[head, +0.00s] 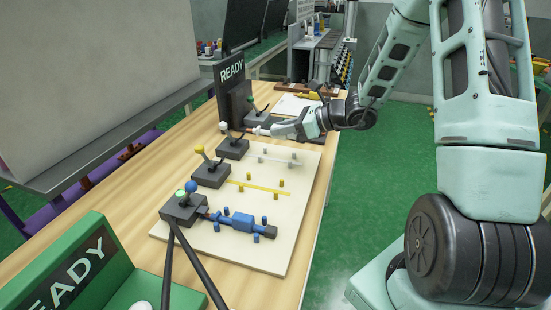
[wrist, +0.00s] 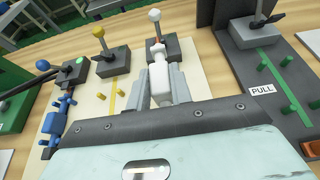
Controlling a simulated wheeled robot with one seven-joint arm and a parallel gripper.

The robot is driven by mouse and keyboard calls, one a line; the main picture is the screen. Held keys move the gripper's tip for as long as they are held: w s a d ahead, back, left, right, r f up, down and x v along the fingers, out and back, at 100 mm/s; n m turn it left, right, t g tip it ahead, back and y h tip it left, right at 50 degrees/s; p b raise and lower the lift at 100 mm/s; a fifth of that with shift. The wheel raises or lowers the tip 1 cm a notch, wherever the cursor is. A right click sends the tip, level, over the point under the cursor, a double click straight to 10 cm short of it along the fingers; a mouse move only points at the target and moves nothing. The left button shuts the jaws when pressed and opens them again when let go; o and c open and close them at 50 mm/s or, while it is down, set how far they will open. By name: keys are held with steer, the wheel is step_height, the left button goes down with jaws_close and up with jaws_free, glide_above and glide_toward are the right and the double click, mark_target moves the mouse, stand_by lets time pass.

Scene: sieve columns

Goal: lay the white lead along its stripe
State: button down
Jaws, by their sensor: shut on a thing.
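In the wrist view my gripper (wrist: 162,84) is shut on the white lead (wrist: 162,76), a pale blocky body between the two fingers. Its far end points at the dark box (wrist: 176,48) with the white-knobbed lever (wrist: 154,16). In the head view my gripper (head: 268,131) is above the far part of the cream board (head: 240,185), near that box (head: 232,149). The white stripe (head: 277,160) shows on the board with small pale pegs beside it. It is nearer the camera than my gripper in that view. Whether the lead touches the board is unclear.
A yellow stripe (head: 258,188) with yellow pegs lies bare before the yellow-knobbed box (head: 212,174). A blue lead (head: 241,221) lies among blue pegs. A dark board with a green stripe (wrist: 278,75) and a PULL label (wrist: 262,90) is to the right in the wrist view.

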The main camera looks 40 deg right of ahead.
mark_target(282, 161)
step_height(282, 161, down, 7)
steer(key=shift+f+b, duration=0.2)
steer(key=shift+b, duration=0.15)
steer(key=shift+f, duration=0.1)
steer(key=c, duration=1.3)
jaws_free()
steer(key=shift+o, duration=0.2)
